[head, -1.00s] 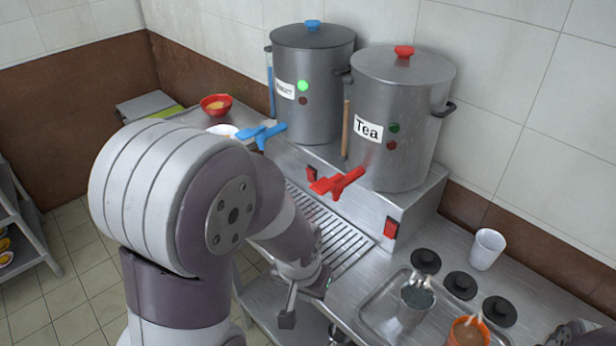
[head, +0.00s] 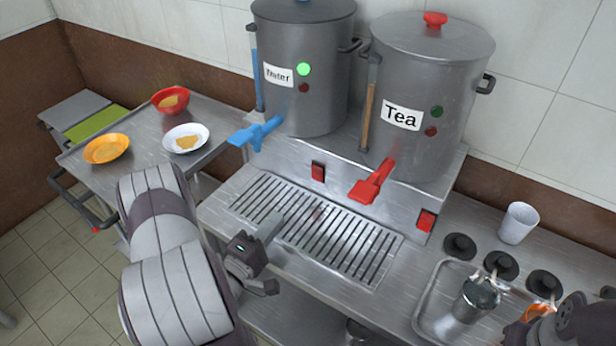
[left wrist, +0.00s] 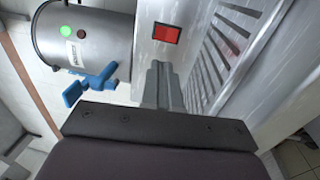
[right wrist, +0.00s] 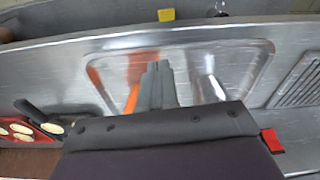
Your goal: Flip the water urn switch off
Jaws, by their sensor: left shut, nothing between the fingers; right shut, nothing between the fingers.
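The water urn (head: 300,75) stands at the back, its green light (head: 304,69) lit. Its red rocker switch (head: 318,172) is on the steel base below, right of the blue tap (head: 256,133). In the left wrist view the switch (left wrist: 166,34) lies just beyond my left fingertips, apart from them. My left gripper (head: 272,226) is shut and empty over the drip grate's front left part; it also shows in the left wrist view (left wrist: 160,70). My right gripper (right wrist: 155,70) is shut and empty above the tray; its fingertips are unclear in the head view.
The tea urn (head: 425,90), with a red tap (head: 372,182) and its own red switch (head: 426,220), stands to the right. A metal tray (head: 432,310) holds a steel cup (head: 477,298). A white cup (head: 518,222) and dark lids stand nearby. Bowls sit on the left table.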

